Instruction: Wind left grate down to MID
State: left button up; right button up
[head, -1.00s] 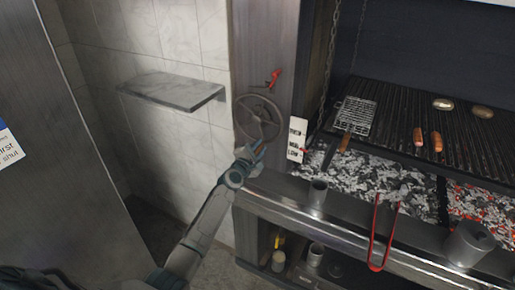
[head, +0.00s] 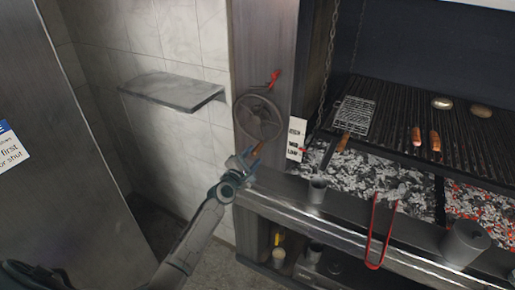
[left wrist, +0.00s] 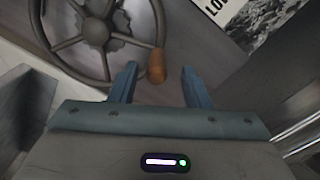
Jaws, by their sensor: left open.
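The grey spoked crank wheel (head: 258,118) is on the steel post left of the grill, and its rim fills the upper left of the left wrist view (left wrist: 95,31). Its wooden handle (left wrist: 157,66) points out at the wheel's lower edge. My left gripper (head: 245,160) is open just below the wheel. In the left wrist view the handle lies between the fingertips (left wrist: 159,70), closer to the left finger, with a gap to the right one. The left grate (head: 385,115) hangs above the coals. A white height scale (head: 296,139) has a red pointer (head: 302,150) near its lower marks.
A red lever (head: 273,79) is above the wheel. The steel front ledge (head: 335,222) holds metal cups and red tongs (head: 373,250). A stone shelf (head: 172,90) juts from the tiled wall on the left. Sausages and a wire basket (head: 354,115) lie on the grate.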

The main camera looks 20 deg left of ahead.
pick_arm(q)
jog(key=s, duration=0.5)
jog(key=shift+a+f+p, duration=0.1)
jog(key=shift+p, duration=0.25)
jog(key=shift+c, duration=0.3)
dwell(0.9)
